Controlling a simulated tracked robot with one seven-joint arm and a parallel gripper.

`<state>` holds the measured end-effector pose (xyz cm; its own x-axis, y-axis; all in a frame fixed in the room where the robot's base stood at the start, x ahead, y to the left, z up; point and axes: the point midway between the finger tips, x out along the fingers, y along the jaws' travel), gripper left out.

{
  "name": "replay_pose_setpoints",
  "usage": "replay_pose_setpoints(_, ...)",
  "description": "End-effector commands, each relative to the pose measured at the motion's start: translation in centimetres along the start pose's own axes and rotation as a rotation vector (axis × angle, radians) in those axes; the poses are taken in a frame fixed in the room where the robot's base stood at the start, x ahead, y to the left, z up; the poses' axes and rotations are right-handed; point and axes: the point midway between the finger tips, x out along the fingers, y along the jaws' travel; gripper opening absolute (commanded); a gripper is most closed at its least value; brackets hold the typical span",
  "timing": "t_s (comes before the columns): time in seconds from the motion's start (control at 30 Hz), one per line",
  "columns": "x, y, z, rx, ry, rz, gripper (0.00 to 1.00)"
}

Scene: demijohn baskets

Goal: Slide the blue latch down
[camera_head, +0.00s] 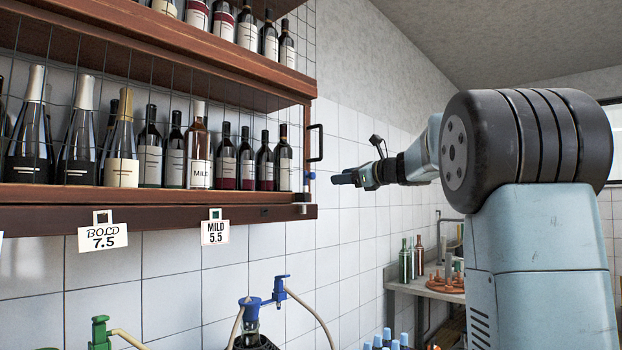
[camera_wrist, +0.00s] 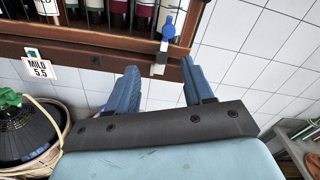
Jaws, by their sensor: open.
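The blue latch (camera_head: 310,176) is a small knob at the lower right corner of the wine rack's mesh door, below a black handle. It also shows in the wrist view (camera_wrist: 168,27), above a pale metal piece on the wooden ledge. My gripper (camera_head: 336,179) is just right of the latch in the head view, at about its height. In the wrist view my gripper (camera_wrist: 160,64) has its two blue fingers apart with nothing between them. The latch lies beyond the fingertips, between their lines, and appears untouched.
The wooden rack (camera_head: 160,211) holds several bottles behind mesh. A black handle (camera_head: 317,143) sticks out above the latch. Signs (camera_head: 215,231) hang from its lower edge. Below are demijohns with a blue tap (camera_head: 277,292) and a green tap (camera_head: 100,332). Tiled wall shows right of the rack.

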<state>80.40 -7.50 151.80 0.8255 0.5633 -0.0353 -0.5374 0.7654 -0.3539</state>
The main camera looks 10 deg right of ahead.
Motion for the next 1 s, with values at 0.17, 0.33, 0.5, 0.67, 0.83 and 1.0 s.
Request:
replay_pose_setpoints(0.17,0.5,-1.4,0.3,0.051,-0.031,-0.019,0.52)
replay_pose_setpoints(0.33,2.3,-1.5,0.3,0.053,-0.031,-0.018,0.52)
replay_pose_setpoints(0.5,5.3,-1.5,0.4,0.051,-0.031,-0.017,0.52)
replay_pose_setpoints(0.67,8.1,-1.6,0.4,0.05,-0.03,-0.018,0.52)
replay_pose_setpoints(0.83,10.9,-1.6,0.6,0.049,-0.031,-0.018,0.52)
replay_pose_setpoints(1.0,12.9,-1.6,0.7,0.05,-0.03,-0.019,0.52)
